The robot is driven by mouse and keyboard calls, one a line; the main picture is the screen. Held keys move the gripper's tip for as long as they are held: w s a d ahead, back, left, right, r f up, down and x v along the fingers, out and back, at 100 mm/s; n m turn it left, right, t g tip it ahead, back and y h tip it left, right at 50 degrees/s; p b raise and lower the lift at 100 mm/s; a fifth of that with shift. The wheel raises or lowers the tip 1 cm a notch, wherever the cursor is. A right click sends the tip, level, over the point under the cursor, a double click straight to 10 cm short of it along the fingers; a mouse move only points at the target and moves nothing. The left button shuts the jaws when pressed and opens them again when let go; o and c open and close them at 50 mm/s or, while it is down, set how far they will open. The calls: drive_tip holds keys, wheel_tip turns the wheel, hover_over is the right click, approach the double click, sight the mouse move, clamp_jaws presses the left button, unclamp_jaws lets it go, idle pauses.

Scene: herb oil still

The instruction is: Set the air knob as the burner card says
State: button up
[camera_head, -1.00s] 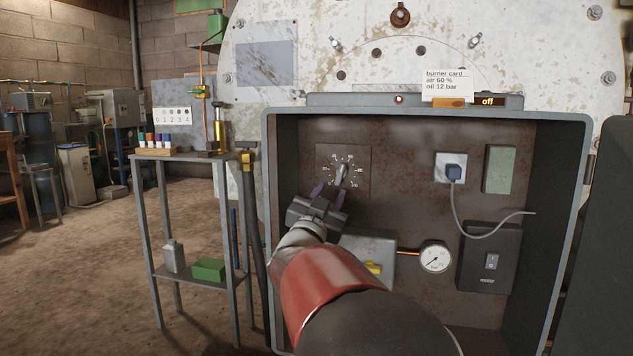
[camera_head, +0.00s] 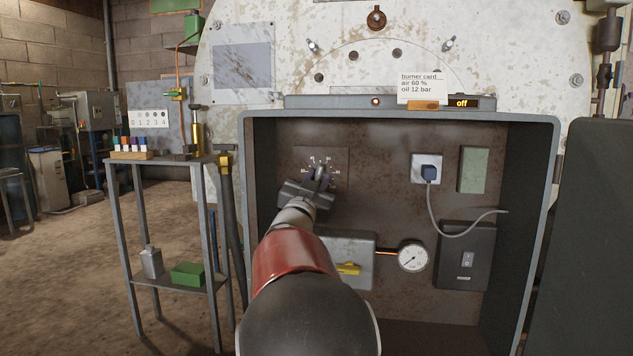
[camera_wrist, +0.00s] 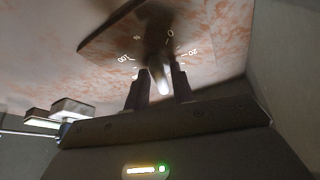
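The air knob (camera_head: 320,172) is on a dark dial plate (camera_head: 338,156) at the upper left inside the open burner cabinet. My gripper (camera_head: 312,182) is at the dial, in front of the knob. In the wrist view my gripper's two fingers (camera_wrist: 160,80) stand on either side of the pale knob (camera_wrist: 162,72), apart, with narrow gaps seeming to show. Dial marks 0, 20 and 100 are legible there; the knob's exact setting cannot be read. The burner card (camera_head: 421,88) on top of the cabinet reads air 60 %, oil 12 bar.
The cabinet's left wall (camera_head: 258,180) is close to my arm. Right of the dial are a plug in a socket (camera_head: 427,169), a loose cable, a pressure gauge (camera_head: 412,257) and a switch box (camera_head: 466,257). A yellow handle (camera_head: 348,268) is below. The display (camera_head: 462,103) reads off.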

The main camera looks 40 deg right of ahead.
drive_tip(key=shift+m+g+h, duration=0.3)
drive_tip(key=shift+m+g, duration=0.4)
drive_tip(key=shift+m, duration=0.8)
drive_tip(key=shift+c, duration=0.5)
drive_tip(key=o, duration=0.7)
drive_tip(key=shift+n, duration=0.3)
